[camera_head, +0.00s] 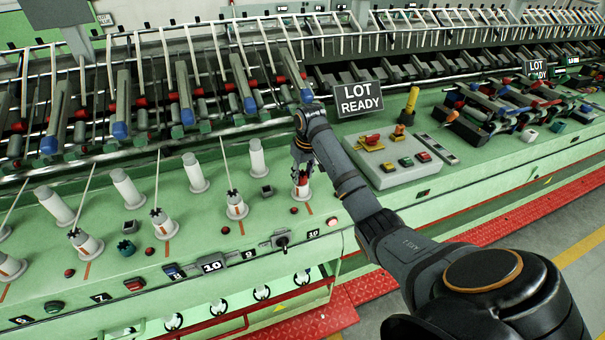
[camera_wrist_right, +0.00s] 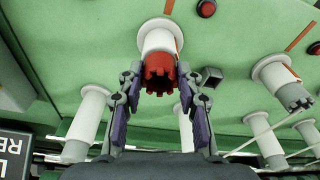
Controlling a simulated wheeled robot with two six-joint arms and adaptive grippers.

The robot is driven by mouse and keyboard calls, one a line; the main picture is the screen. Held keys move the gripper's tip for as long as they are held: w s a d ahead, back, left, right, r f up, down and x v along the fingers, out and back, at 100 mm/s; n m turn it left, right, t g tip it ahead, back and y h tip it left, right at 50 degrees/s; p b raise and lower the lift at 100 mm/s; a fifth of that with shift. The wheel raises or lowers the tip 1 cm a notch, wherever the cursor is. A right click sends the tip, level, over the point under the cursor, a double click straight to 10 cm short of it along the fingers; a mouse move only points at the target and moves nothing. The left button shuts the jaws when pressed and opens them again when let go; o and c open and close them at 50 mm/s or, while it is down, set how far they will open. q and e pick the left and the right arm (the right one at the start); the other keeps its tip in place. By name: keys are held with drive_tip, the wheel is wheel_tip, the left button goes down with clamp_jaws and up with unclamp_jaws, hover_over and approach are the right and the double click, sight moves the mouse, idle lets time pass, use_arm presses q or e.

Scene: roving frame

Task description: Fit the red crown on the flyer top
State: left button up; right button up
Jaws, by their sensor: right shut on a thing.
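The red crown (camera_wrist_right: 160,76) is a short notched ring at the end of a white flyer top (camera_wrist_right: 158,38). In the wrist view it lines up with the flyer top, with no clear gap between them; I cannot tell how deep it sits. My right gripper (camera_wrist_right: 160,88) is shut on the crown, one finger on each side. In the head view the gripper (camera_head: 302,157) reaches down over the red crown (camera_head: 302,178) and the white flyer top (camera_head: 301,193), partly hiding them. My left gripper is not in view.
Neighbouring white flyer tops, such as one with a grey crown (camera_head: 236,207), stand left on the green machine deck. A control panel (camera_head: 394,158) and a "LOT READY" sign (camera_head: 360,99) are right of my arm. A row of blue-tipped arms (camera_head: 187,116) runs behind.

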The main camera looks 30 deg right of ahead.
drive_tip(key=shift+f, duration=0.3)
drive_tip(key=o, duration=1)
drive_tip(key=shift+o, duration=0.3)
drive_tip(key=o, duration=0.6)
drive_tip(key=shift+r, duration=0.45)
drive_tip(key=r, duration=0.3)
drive_tip(key=s+r, duration=0.1)
drive_tip(key=r, duration=0.2)
drive_tip(key=shift+s+r, duration=0.15)
drive_tip(key=shift+r, duration=0.15)
